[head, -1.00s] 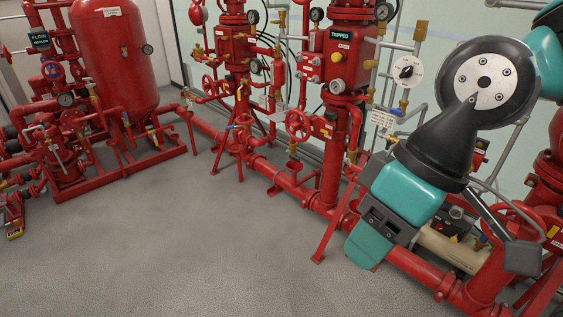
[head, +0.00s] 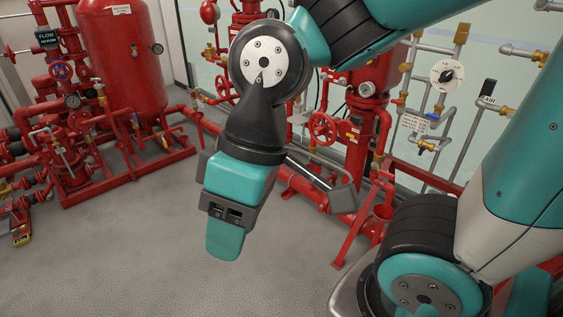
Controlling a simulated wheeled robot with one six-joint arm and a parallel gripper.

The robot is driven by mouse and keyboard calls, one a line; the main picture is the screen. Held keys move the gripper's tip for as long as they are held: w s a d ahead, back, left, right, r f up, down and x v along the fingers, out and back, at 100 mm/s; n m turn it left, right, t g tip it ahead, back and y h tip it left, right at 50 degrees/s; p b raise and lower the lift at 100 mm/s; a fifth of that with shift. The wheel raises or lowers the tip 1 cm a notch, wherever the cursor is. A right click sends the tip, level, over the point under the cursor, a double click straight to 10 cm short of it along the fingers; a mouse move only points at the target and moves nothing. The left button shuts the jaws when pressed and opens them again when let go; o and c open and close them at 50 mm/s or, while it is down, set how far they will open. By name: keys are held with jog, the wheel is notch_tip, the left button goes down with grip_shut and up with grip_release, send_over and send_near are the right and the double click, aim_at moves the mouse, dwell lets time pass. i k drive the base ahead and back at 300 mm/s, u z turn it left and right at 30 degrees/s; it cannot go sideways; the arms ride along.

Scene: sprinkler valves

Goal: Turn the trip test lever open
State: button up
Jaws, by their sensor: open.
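My gripper (head: 226,238) hangs fingers down near the middle of the head view, above the grey floor. It is open, and nothing shows between its fingers; only one teal finger shows clearly. Red valve risers and pipes stand behind it. I cannot tell which small handle is the trip test lever. A white sign (head: 415,122) and a brass valve (head: 426,146) are on the thin pipes at right, apart from my gripper. My wrist and forearm hide much of the middle risers.
A red tank (head: 122,60) on a skid stands at left. A round white dial (head: 447,75) and an AIR tag (head: 488,92) are on the wall pipes at right. A low red pipe (head: 300,184) runs behind my gripper. The floor (head: 130,260) at front left is clear.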

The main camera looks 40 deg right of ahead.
aim_at(312, 160)
jog(key=u, duration=0.05)
jog(key=i, duration=0.65)
jog(key=z, duration=0.6)
jog(key=i, duration=0.7)
jog(key=z, duration=0.65)
